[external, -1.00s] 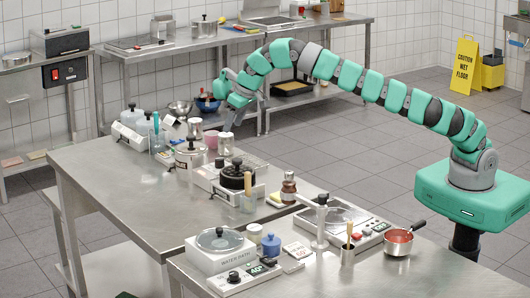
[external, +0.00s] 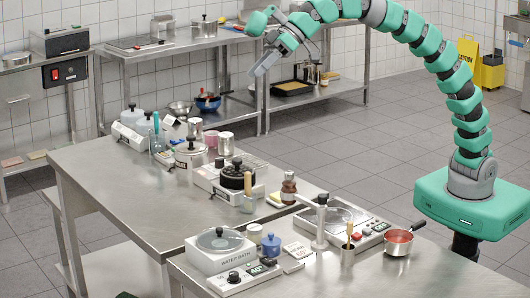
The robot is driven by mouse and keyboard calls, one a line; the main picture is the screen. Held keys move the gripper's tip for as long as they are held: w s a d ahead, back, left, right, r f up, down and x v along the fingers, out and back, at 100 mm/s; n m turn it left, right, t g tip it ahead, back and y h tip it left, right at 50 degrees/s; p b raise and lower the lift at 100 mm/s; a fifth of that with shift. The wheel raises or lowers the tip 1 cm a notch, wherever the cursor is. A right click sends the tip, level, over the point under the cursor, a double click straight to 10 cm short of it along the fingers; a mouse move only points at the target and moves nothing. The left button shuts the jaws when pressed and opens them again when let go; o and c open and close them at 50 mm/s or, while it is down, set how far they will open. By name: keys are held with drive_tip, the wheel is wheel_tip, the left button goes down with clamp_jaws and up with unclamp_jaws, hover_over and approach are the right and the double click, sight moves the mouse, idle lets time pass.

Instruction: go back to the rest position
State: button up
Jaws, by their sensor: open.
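My gripper (external: 264,64) is at the upper middle of the external view, raised well above the steel tables. Its fingers point down and to the left, apart, with nothing seen between them. My green segmented arm arches up from its green base at the right, and its top is cut off by the upper edge of the picture. The gripper touches nothing that I can see.
Below and left stand two steel worktables (external: 122,205) crowded with a water bath (external: 219,250), a black-lidded pot (external: 237,178), a red-filled saucepan (external: 398,243) and canisters. Steel shelving (external: 165,48) lines the back wall. A yellow wet-floor sign (external: 466,62) stands far right. Tiled floor between is clear.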

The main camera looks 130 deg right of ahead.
drive_tip(key=s+a+r+n+t+y+b, duration=0.1)
drive_tip(key=s+a+r+n, duration=0.15)
drive_tip(key=a+r, duration=0.35)
drive_tip(key=s+a+r+n+t+b, duration=0.15)
drive_tip(key=s+a+r, duration=0.25)
drive_tip(key=a, duration=0.5)
drive_tip(key=s+a+r+n+t, duration=0.25)
drive_tip(key=s+a+r, duration=0.25)
drive_tip(key=s+a, duration=0.8)
wheel_tip(320, 180, down, 18)
drive_tip(key=s+d+b, duration=0.1)
drive_tip(key=b, duration=1.8)
drive_tip(key=shift+s+d+t+y, duration=0.15)
drive_tip(key=shift+s+t+y, duration=0.05)
drive_tip(key=shift+t+y, duration=0.2)
drive_tip(key=shift+r+m, duration=0.1)
drive_tip(key=shift+m, duration=0.15)
